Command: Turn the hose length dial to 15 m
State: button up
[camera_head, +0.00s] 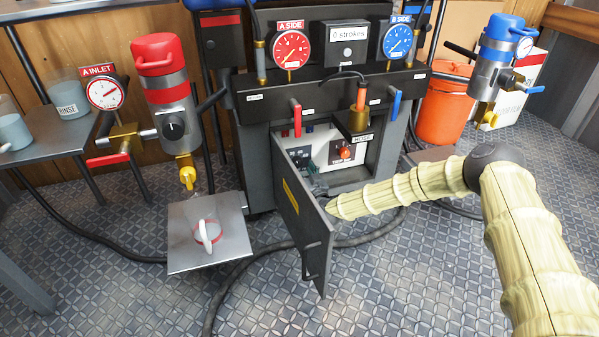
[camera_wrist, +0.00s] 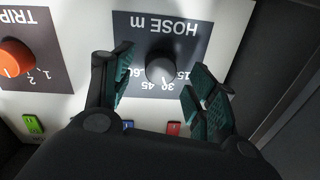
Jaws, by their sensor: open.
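The hose length dial (camera_wrist: 160,66) is a dark round knob on a dark plate marked HOSE m, which appears upside down in the wrist view. Its scale reads 15, 30, 45 and 60. A small white mark shows near the knob's edge by the 30, but I cannot tell its exact setting. My gripper (camera_wrist: 161,62) is open, with one teal-padded finger on each side of the knob. Any contact is unclear.
An orange TRIP dial (camera_wrist: 15,58) sits beside the hose dial. Green (camera_wrist: 33,124), blue (camera_wrist: 128,124) and red (camera_wrist: 174,128) small parts line the panel. Dark cabinet walls lie close to the panel. A red-handled valve (camera_head: 296,118) hangs above the opening.

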aim_at(297, 162)
jog(key=shift+b+x, duration=0.5)
jog(key=shift+x, duration=0.8)
jog(key=c, duration=1)
